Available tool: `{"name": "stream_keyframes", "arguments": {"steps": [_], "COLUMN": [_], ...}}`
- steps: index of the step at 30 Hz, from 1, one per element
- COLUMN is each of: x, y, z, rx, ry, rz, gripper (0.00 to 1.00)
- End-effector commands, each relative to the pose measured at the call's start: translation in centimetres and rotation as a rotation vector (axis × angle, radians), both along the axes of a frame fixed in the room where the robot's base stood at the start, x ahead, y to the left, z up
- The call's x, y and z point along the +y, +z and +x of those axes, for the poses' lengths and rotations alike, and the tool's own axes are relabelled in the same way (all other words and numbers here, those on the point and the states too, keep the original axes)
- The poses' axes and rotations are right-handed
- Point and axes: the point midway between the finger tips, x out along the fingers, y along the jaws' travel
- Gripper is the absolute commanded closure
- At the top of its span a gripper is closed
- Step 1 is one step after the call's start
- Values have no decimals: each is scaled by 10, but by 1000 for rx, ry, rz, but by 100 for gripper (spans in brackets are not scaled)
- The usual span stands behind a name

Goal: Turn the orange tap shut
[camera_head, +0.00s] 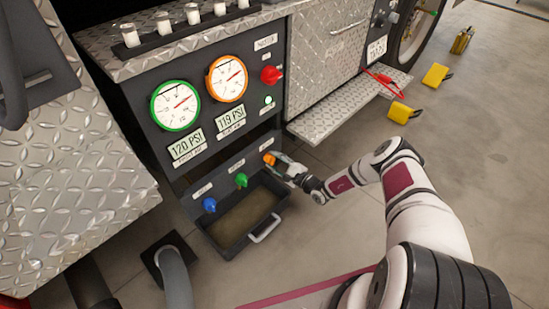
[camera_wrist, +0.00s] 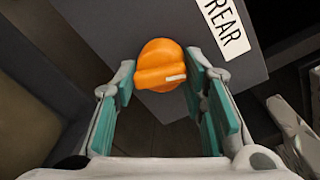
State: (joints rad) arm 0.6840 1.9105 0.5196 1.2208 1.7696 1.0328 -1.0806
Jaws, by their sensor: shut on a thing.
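The orange tap (camera_head: 269,159) is at the right end of a row of three taps on the low dark panel. In the wrist view the orange tap (camera_wrist: 160,66) is a round knob with a raised bar and a short white mark at the bar's right end. A label reading REAR is beside it. My gripper (camera_head: 280,165) is at the orange tap in the head view. In the wrist view my gripper (camera_wrist: 160,85) has its teal finger pads on the left and right sides of the tap, shut on it. The tap's far side is hidden.
A green tap (camera_head: 241,180) and a blue tap (camera_head: 209,205) are to the left. A dark tray (camera_head: 222,252) with a pale handle (camera_head: 264,229) lies below. Two gauges and a red knob (camera_head: 271,75) are above. Yellow blocks (camera_head: 402,112) stand on the floor at right.

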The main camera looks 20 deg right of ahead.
Motion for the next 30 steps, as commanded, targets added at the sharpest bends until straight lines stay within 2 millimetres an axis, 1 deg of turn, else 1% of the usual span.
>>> {"name": "stream_keyframes", "arguments": {"steps": [1,9,15,21,30], "x": [-4,-4,-5,-5,-5], "y": [5,6,6,6,6], "z": [2,2,3,3,3], "rx": [-25,-122,-166,-188,-193], "ry": [-8,-8,-8,-9,-8], "rz": [-36,-201,-276,-312,-321], "gripper": [89,89,89,89,90]}}
